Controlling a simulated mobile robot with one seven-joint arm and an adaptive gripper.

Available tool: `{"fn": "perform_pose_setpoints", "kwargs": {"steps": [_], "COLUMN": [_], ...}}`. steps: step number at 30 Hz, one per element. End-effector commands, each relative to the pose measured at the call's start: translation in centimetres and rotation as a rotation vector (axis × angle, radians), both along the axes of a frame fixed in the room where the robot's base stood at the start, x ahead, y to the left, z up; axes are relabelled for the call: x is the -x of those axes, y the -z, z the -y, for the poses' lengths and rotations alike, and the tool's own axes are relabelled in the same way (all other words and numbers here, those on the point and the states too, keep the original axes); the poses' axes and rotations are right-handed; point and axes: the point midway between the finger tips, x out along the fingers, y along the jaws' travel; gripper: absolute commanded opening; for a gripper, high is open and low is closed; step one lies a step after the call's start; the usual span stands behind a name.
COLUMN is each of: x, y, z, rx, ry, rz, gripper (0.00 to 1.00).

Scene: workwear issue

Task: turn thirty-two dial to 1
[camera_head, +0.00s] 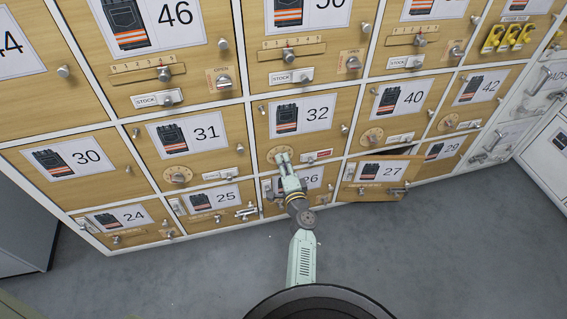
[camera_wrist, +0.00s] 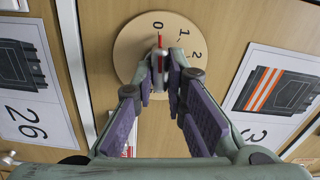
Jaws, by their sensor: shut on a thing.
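The thirty-two door's label (camera_head: 303,115) shows in the head view. The round tan dial (camera_wrist: 130,48) under it fills the top middle of the wrist view, with 0, 1 and 2 legible along its far edge. A knob with a red pointer mark (camera_wrist: 160,43) stands at its centre, and the mark points up close to the 0. My gripper (camera_wrist: 161,78) is shut on this knob, its two fingertips on either side. In the head view my gripper (camera_head: 284,163) covers much of the dial. The fingers hide the lower part of the dial.
Door 27 (camera_head: 375,187) stands ajar to the right of my arm. Door 26's label (camera_wrist: 28,118) is on the left in the wrist view. A red-marked plate (camera_head: 318,156) sits right of the dial. Grey floor (camera_head: 440,260) in front is clear.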

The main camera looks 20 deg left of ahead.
Motion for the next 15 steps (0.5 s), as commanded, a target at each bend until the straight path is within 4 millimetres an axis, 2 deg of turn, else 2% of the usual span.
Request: {"fn": "perform_pose_setpoints", "kwargs": {"steps": [15], "x": [0.02], "y": [0.19], "z": [0.02], "rx": [-0.311], "ry": [0.0], "rz": [-0.208], "gripper": [0.0]}}
